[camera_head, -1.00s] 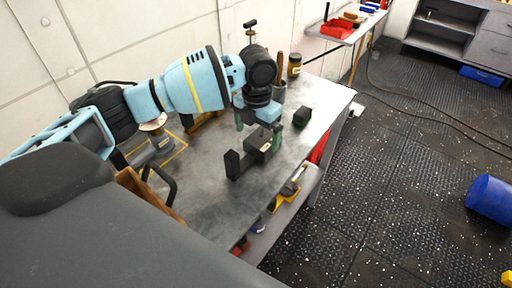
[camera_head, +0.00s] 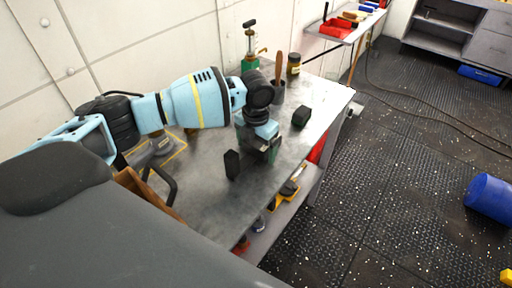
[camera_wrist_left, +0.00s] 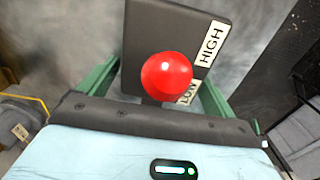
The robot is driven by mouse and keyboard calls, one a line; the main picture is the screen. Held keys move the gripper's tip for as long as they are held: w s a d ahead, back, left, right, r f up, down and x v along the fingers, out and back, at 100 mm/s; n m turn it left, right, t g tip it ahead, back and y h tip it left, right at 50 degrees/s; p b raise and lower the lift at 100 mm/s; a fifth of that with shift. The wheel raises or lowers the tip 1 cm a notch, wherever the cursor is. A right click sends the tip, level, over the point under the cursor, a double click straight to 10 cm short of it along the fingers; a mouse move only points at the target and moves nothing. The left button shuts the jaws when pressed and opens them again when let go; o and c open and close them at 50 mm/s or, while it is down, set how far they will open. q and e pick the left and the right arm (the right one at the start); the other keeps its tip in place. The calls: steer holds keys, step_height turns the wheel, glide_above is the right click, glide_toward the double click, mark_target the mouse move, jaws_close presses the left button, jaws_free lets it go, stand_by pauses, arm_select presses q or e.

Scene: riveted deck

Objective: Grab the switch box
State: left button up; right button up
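The switch box is a dark box with a round red knob and white HIGH and LOW labels. It fills the upper middle of the left wrist view (camera_wrist_left: 150,30). My left gripper (camera_wrist_left: 158,75) has its green fingers apart, one along each side of the box. I see no clear grip; whether the fingers touch the box is hard to tell. In the head view my left gripper (camera_head: 258,153) is low over the grey metal table and hides most of the box. My right gripper is not in view.
A small dark upright block (camera_head: 232,164) stands just left of the gripper on the table (camera_head: 205,195). A dark green block (camera_head: 301,116) lies to its right. A cup with a brush (camera_head: 277,88) and an amber jar (camera_head: 294,64) stand behind. The table front is clear.

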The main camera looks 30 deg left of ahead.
mark_target(256, 143)
arm_select(q)
steer(key=c, duration=1.2)
steer(key=shift+r, duration=0.1)
steer(key=shift+r, duration=0.5)
step_height(256, 143, up, 2)
steer(key=shift+r, duration=0.1)
steer(key=s+d, duration=0.1)
steer(key=d, duration=0.4)
steer(key=s+d+r+b, duration=0.1)
steer(key=d, duration=0.4)
steer(key=s+d, duration=0.1)
steer(key=d, duration=0.4)
steer(key=shift+s+d+r, duration=0.1)
steer(key=shift+d+r, duration=0.25)
steer(key=shift+d, duration=0.05)
